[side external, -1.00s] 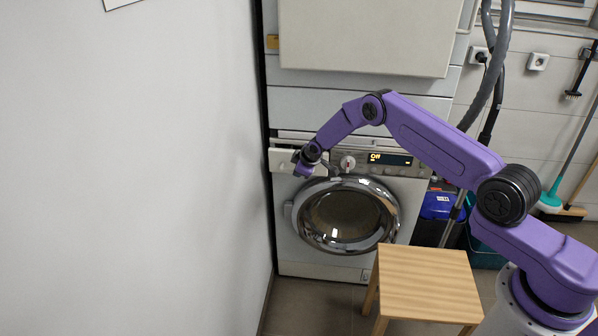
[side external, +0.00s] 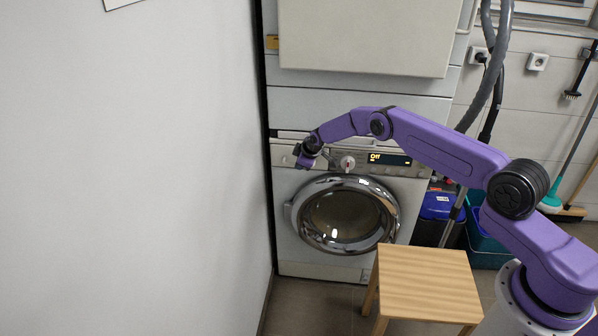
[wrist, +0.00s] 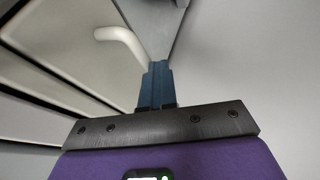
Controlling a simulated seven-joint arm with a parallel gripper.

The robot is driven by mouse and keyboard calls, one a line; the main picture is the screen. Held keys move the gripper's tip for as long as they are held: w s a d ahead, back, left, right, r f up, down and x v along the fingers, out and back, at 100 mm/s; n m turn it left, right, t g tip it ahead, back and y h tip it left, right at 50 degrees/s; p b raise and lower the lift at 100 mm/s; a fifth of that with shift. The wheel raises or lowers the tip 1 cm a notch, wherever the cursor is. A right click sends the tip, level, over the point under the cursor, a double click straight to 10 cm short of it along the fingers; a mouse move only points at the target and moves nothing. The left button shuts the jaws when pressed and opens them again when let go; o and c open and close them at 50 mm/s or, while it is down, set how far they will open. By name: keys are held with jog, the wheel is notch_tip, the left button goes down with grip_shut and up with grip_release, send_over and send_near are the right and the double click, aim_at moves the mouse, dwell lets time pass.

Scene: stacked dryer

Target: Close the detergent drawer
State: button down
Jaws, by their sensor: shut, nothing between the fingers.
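The detergent drawer (side external: 281,156) is at the upper left of the washing machine's front, left of the dial. Its pale front looks about flush with the control panel, though my gripper hides its right part. My gripper (side external: 299,152) is at the drawer's front, touching it or very close; I cannot tell which. In the wrist view, my gripper (wrist: 158,68) has its two blue fingers together with nothing between them. The fingertips point towards a pale grey surface, and their contact is unclear there.
The washing machine's round door (side external: 344,214) is below the drawer. A dial (side external: 347,163) and display (side external: 390,159) are to the right. A white wall (side external: 180,180) stands close on the left. A wooden stool (side external: 425,283) stands in front at the right.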

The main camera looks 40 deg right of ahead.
jog(key=shift+w+d+r, duration=0.1)
jog(key=shift+d+r, duration=0.15)
jog(key=shift+d, duration=0.15)
jog(key=s+a+r+n+g, duration=0.1)
jog(key=s+a+r, duration=0.55)
jog(key=s, duration=0.25)
jog(key=s+a+r+g+y, duration=0.1)
jog(key=s+a+r, duration=0.4)
jog(key=s+r, duration=0.35)
jog(key=s+a+r+n, duration=0.1)
jog(key=s+a+r, duration=0.55)
jog(key=s, duration=0.35)
jog(key=s+d+r+n+g, duration=0.1)
jog(key=s+d+r+g, duration=0.1)
jog(key=s, duration=1.4)
jog(key=s+d+r+n+g, duration=0.1)
jog(key=s+d+r+g, duration=0.1)
jog(key=s, duration=1.4)
jog(key=shift+d+r, duration=0.8)
jog(key=shift+d, duration=0.4)
